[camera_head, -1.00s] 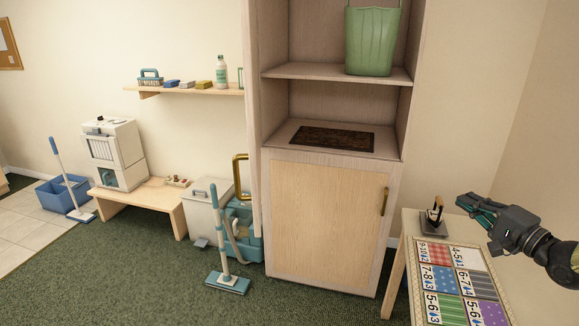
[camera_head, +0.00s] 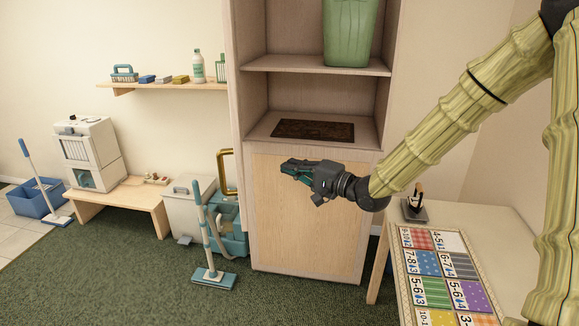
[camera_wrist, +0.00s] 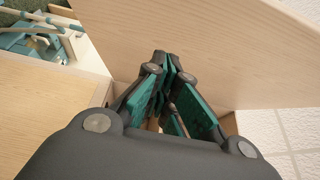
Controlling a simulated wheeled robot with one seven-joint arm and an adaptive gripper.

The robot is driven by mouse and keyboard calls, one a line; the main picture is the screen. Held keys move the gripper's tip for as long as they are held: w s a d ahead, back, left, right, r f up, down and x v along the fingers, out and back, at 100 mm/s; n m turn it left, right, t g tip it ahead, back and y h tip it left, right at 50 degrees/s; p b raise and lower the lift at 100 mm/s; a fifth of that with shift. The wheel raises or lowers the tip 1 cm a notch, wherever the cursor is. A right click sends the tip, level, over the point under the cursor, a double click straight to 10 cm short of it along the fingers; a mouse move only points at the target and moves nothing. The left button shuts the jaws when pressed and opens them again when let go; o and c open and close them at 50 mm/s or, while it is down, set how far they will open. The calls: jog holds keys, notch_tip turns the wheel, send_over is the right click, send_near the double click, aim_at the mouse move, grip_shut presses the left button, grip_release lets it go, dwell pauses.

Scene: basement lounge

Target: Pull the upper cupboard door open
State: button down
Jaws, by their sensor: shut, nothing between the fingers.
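The upper cupboard door (camera_head: 237,70) stands swung out at the cupboard's left side, seen nearly edge-on in the head view. Its brass handle (camera_head: 226,172) shows on the left of that edge, apart from my gripper. My gripper (camera_head: 285,165) is shut and empty, pointing left in front of the lower part of the cupboard in the head view. The wrist view shows its fingers (camera_wrist: 168,85) close to a broad pale wood panel (camera_wrist: 200,40); whether they touch it I cannot tell. The open upper compartment shows a green bin (camera_head: 348,35) and a dark mat (camera_head: 313,129).
The lower cupboard door (camera_head: 285,215) is closed, its handle hidden behind my arm. A side table (camera_head: 480,225) with a patterned mat stands right. A mop (camera_head: 205,240), a white pedal bin (camera_head: 187,208) and a low bench (camera_head: 120,195) stand left. Green carpet in front is clear.

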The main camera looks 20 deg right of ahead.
jog(key=w+a+p, duration=0.2)
jog(key=w+a, duration=0.5)
jog(key=shift+w+a+p, duration=0.2)
jog(key=shift+a+p, duration=0.15)
jog(key=shift+a, duration=0.05)
